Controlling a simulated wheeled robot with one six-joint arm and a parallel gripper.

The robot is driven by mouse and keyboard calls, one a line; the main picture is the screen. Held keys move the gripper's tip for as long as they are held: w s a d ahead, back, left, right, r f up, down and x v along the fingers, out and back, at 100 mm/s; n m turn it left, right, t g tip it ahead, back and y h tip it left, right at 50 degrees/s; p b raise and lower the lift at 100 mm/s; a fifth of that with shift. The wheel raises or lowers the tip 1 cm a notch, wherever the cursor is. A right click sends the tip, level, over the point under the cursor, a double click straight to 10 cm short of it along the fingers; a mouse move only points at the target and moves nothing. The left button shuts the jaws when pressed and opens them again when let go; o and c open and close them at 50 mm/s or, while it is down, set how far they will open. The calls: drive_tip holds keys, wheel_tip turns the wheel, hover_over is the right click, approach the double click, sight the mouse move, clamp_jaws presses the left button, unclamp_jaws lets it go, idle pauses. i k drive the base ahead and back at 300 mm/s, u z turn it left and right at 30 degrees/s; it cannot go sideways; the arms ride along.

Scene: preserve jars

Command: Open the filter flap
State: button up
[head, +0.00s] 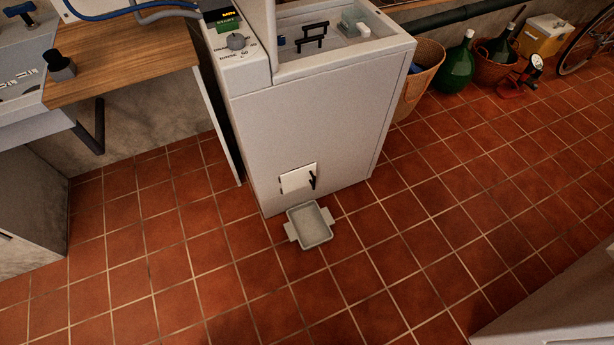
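The filter flap (296,180) is a small, pale, roughly square panel low on the side of a white top-loading machine (318,130). A dark handle (312,180) stands at its right edge. The flap looks closed, lying flush with the panel. A shallow grey tray (310,226) with side tabs sits on the floor just below the flap, close against the machine. My gripper is not in this view.
Red tiled floor (200,265) is clear in front of the machine. A wooden counter (125,58) stands at left. A wicker basket (418,78), green bottle (457,66) and red item (512,84) line the back right. A pale surface (560,305) fills the lower right corner.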

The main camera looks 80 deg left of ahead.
sight(298, 178)
drive_tip(key=u, duration=0.95)
drive_tip(key=i, duration=0.9)
drive_tip(key=u, duration=1)
